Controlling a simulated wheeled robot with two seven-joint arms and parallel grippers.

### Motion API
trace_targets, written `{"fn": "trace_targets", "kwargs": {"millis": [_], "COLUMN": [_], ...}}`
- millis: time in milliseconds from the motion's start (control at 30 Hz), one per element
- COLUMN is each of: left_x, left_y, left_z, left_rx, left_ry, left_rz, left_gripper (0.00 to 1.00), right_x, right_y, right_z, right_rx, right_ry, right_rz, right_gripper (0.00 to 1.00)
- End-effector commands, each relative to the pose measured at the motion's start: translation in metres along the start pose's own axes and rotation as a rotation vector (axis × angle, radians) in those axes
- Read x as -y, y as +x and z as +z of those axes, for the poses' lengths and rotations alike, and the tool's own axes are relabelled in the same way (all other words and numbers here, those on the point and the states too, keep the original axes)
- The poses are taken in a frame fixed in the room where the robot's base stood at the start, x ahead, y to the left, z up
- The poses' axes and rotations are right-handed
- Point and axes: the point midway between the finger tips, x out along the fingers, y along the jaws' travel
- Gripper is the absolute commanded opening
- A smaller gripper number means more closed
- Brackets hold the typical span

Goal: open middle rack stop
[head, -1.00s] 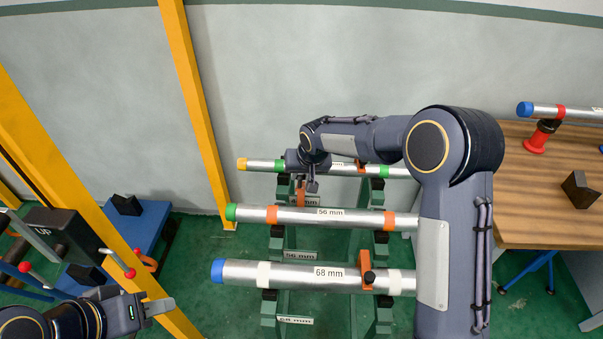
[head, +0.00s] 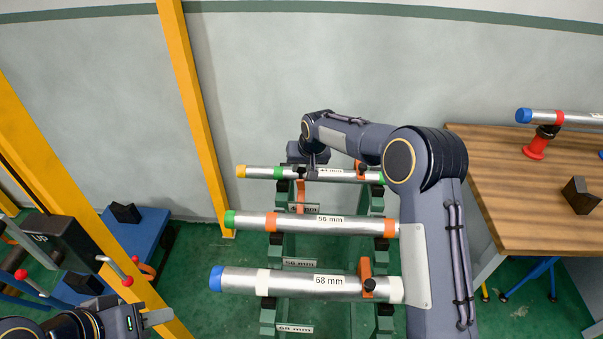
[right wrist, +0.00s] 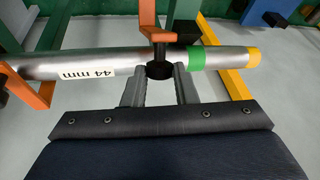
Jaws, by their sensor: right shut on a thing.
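Three silver pipes lie across the green rack (head: 268,312): the 44 mm pipe (head: 265,172) at the back, the 56 mm pipe (head: 300,219) in the middle and the 68 mm pipe (head: 250,279) in front. An orange stop (head: 300,197) stands near the left of the 44 mm pipe; in the right wrist view its arm (right wrist: 148,15) reaches over that pipe to a black knob (right wrist: 158,71). My right gripper (head: 308,174) is shut on this knob, one finger on each side (right wrist: 159,84). My left gripper (head: 158,317) is low at left, away from the rack; its jaw gap is unclear.
Another orange stop (head: 366,272) with a black knob crosses the 68 mm pipe. A wooden table (head: 500,200) with a red pipe stand (head: 536,145) is at right. A yellow post (head: 195,120) and a blue platform (head: 140,235) are at left.

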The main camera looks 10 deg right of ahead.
Motion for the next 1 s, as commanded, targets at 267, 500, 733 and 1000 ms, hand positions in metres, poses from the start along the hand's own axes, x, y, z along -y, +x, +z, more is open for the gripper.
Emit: {"fn": "trace_targets", "kwargs": {"millis": [267,500,733,1000], "left_x": [0.001,0.001,0.001,0.001], "left_y": [0.001,0.001,0.001,0.001], "left_z": [0.001,0.001,0.001,0.001], "left_rx": [0.0,0.0,0.0,0.0], "left_ry": [0.0,0.0,0.0,0.0], "left_rz": [0.0,0.0,0.0,0.0], "left_gripper": [0.36,0.36,0.36,0.36], "right_x": [-0.008,-0.011,-0.012,-0.012], "right_y": [0.014,0.02,0.02,0.02], "right_z": [-0.023,-0.029,-0.03,-0.031], "right_rx": [-0.015,-0.016,-0.018,-0.019], "right_ry": [-0.002,-0.002,-0.002,-0.001], "right_rz": [0.003,0.004,0.004,0.004], "right_gripper": [0.0,0.0,0.0,0.35]}}
